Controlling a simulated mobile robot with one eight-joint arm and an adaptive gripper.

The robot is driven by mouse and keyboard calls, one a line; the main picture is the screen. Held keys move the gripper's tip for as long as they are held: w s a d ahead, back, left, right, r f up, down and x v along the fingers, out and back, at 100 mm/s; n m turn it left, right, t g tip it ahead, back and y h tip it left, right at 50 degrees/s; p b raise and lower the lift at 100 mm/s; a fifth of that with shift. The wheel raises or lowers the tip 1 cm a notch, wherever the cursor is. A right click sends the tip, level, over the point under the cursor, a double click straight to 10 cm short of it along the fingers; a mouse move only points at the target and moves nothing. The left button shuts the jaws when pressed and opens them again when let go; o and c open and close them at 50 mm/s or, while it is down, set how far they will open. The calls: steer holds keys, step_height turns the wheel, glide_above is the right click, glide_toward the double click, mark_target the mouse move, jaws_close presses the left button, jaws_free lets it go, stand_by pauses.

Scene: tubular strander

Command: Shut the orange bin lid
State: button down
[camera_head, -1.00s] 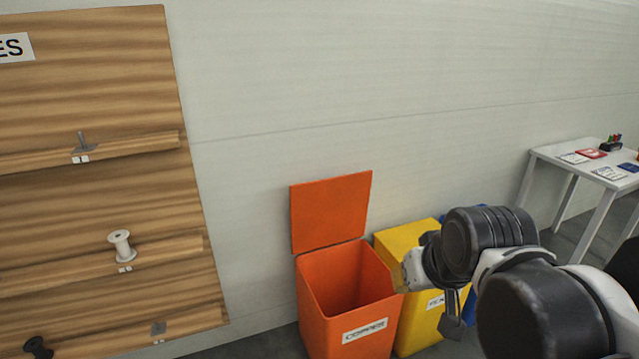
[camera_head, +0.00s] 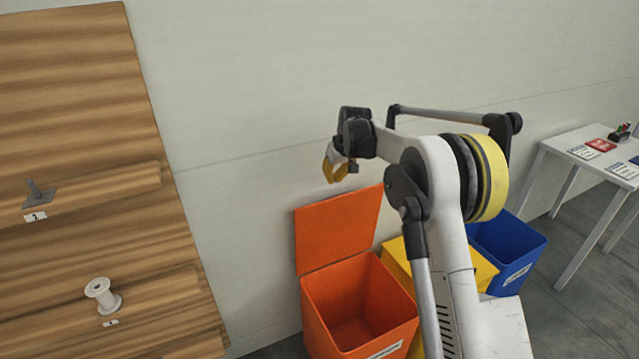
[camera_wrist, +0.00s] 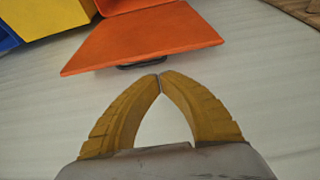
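The orange bin (camera_head: 352,312) stands against the wall with its lid (camera_head: 339,229) swung up and back, so the inside is open to view. My gripper (camera_head: 331,168) is above the lid's top edge, near the wall. In the wrist view the lid (camera_wrist: 145,38) lies beyond my fingertips, with a dark handle (camera_wrist: 142,64) at its edge. My gripper (camera_wrist: 159,78) has its yellow fingertips together with nothing between them. In that picture the tips are just below the handle; whether they touch it I cannot tell.
A yellow bin (camera_head: 400,262) stands right beside the orange one, partly hidden by my arm. A blue bin (camera_head: 507,246) is further right, then a white table (camera_head: 565,140). A wooden rack (camera_head: 90,150) with a white spool (camera_head: 102,295) is at the left. The wall (camera_head: 240,90) is close behind.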

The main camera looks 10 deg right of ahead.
steer(key=b+x, duration=0.1)
steer(key=x, duration=0.4)
steer(key=b+x, duration=0.2)
steer(key=x, duration=0.4)
steer(key=shift+w+r+b, duration=0.1)
steer(key=shift+w+b, duration=0.15)
steer(key=shift+b, duration=0.05)
steer(key=shift+s, duration=0.1)
